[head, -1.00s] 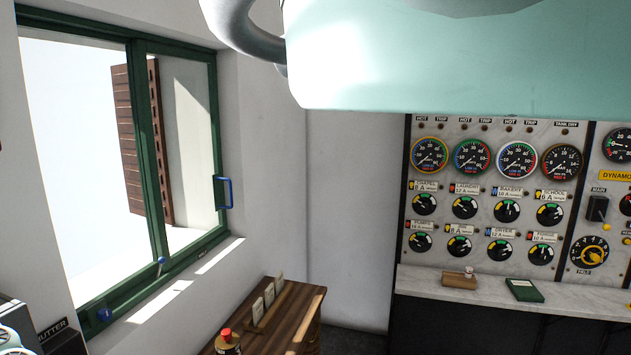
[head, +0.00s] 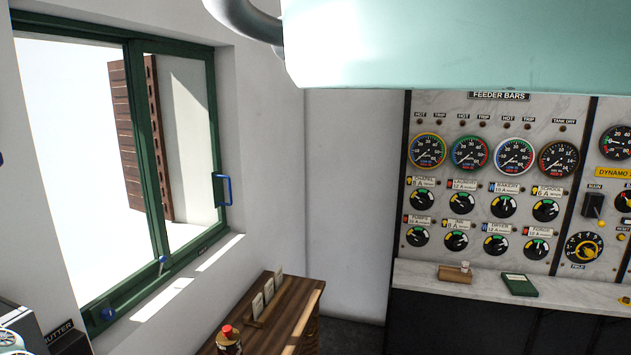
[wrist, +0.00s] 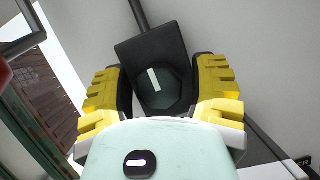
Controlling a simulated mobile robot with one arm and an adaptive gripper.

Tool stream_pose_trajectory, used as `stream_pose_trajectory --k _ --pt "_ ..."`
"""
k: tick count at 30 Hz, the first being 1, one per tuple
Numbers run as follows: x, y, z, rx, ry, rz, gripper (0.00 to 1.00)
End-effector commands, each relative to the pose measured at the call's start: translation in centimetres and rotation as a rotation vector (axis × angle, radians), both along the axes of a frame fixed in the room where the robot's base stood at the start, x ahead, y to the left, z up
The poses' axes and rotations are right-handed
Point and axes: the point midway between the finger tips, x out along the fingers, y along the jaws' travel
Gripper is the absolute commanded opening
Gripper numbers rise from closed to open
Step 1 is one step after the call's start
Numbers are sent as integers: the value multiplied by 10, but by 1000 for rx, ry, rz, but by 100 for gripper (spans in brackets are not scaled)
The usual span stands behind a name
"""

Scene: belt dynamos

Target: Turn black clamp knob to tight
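In the wrist view a dark, many-sided knob (wrist: 167,92) with a white pointer line sits on a black box-like mount (wrist: 150,52) against a pale wall. No wording shows on it, so I cannot tell if it is the clamp knob. The pointer is near upright, leaning slightly left. My gripper (wrist: 160,84) is open, with one yellow, black-padded finger on each side of the knob. Narrow gaps seem to show between pads and knob; I cannot tell their depth relative to it. My pale green wrist housing covers the lower middle. The head view does not show the gripper or this knob.
The head view shows a green-framed window (head: 155,150) at left and a wooden cabinet (head: 268,318) with a red-capped can (head: 228,338). A marble gauge panel (head: 487,129) stands at right above a ledge (head: 425,273). A dark rod runs above the black mount.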

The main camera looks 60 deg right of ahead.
Motion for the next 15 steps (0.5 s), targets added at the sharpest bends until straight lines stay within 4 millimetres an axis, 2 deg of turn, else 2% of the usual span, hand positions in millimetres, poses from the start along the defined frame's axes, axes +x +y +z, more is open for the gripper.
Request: stream_pose_trajectory --k 2,15 --pt "0 1 0 1 0 1 49" --pt "0 1 0 0 1 2 5"
